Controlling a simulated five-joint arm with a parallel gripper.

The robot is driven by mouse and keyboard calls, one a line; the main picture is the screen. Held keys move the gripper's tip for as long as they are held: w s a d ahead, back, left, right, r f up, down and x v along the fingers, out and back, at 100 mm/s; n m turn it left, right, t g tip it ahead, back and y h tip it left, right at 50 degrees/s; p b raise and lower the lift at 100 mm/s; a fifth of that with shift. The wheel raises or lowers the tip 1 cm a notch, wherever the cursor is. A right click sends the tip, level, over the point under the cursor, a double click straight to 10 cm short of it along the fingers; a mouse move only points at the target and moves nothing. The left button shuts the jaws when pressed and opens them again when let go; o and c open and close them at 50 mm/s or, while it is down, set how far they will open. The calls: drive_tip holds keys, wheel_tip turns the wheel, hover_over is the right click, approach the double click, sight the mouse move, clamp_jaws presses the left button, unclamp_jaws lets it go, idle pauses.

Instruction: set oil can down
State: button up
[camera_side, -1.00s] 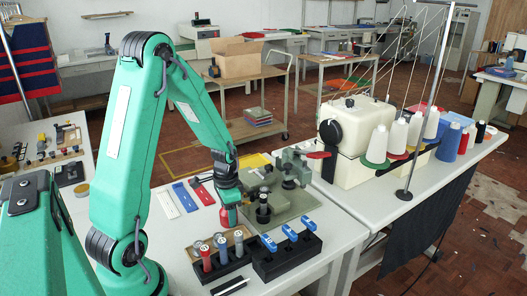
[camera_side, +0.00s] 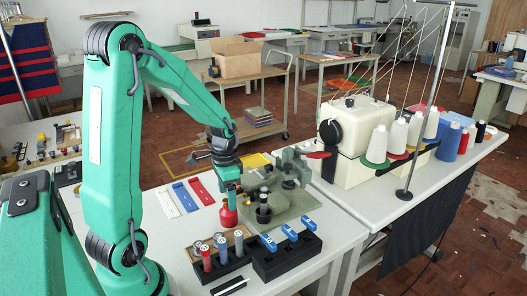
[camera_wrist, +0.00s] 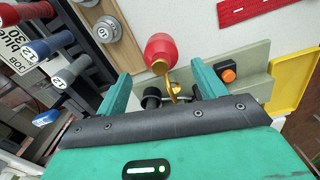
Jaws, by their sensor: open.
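The oil can (camera_side: 228,216) is red with a brass-coloured spout. In the side view it stands on the white table, left of the grey-green plate. In the wrist view the oil can (camera_wrist: 160,48) shows beyond my fingertips, its spout pointing back between them. My gripper (camera_side: 230,191) is just above the can, pointing down. In the wrist view my gripper (camera_wrist: 161,74) has its two green fingers wide apart, with a gap on each side of the spout. The can's lower part is partly hard to make out.
The grey-green plate (camera_side: 295,208) with a clamp fixture is close on the right. Black holders with bobbins (camera_side: 222,264) and blue-topped tools (camera_side: 290,233) stand in front. Red, blue and white rulers (camera_side: 185,196) lie to the left. The sewing machine (camera_side: 360,130) stands farther right.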

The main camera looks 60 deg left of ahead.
drive_tip(key=shift+r, duration=2.85)
drive_tip(key=shift+d+r, duration=0.25)
drive_tip(key=s+d+r+n+t, duration=0.1)
drive_tip(key=s+d+r+t, duration=0.1)
drive_tip(key=d+r, duration=0.3)
drive_tip(key=s+d+r+t, duration=0.3)
drive_tip(key=s+d+r, duration=0.2)
drive_tip(key=d, duration=0.5)
drive_tip(key=shift+s+d+n+t, duration=0.2)
drive_tip(key=shift+s+n+t, duration=0.1)
drive_tip(key=shift+n, duration=0.1)
drive_tip(key=shift+r, duration=0.1)
drive_tip(key=shift+c, duration=0.4)
